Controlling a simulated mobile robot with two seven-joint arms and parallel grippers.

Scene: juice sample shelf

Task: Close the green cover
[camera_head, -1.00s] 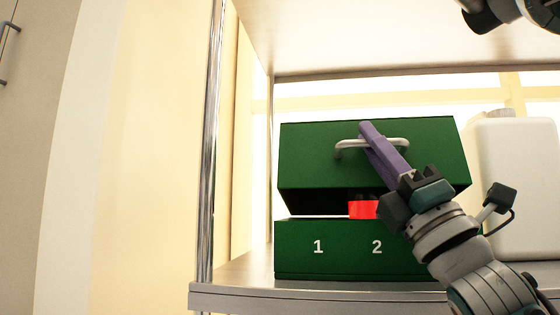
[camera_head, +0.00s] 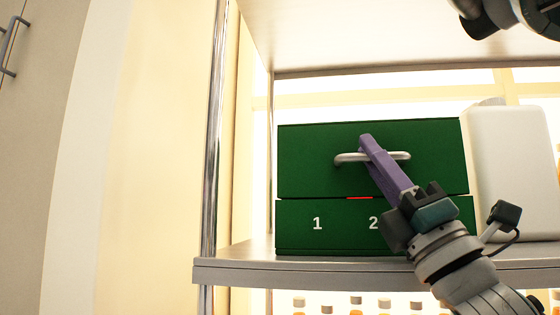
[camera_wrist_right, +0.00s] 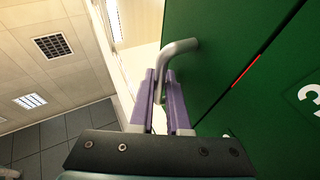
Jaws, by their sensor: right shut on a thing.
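The green cover (camera_head: 300,165) is the upper front part of a green box on the shelf, with a silver bar handle (camera_head: 345,158). It now hangs almost flat down to the numbered lower part (camera_head: 345,215); a thin red strip (camera_head: 359,198) shows in the seam between them. My right gripper (camera_head: 366,145), with purple fingers, is shut on the handle. In the right wrist view the handle (camera_wrist_right: 178,50) passes between the two fingers, and the dark seam with a red line runs at the right. My left gripper is not in view.
The box stands on a metal shelf board (camera_head: 300,268) beside a chrome post (camera_head: 212,150). A white container (camera_head: 510,170) stands close to its right. Several small bottles (camera_head: 356,303) show below the board. Another shelf board (camera_head: 390,35) is overhead.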

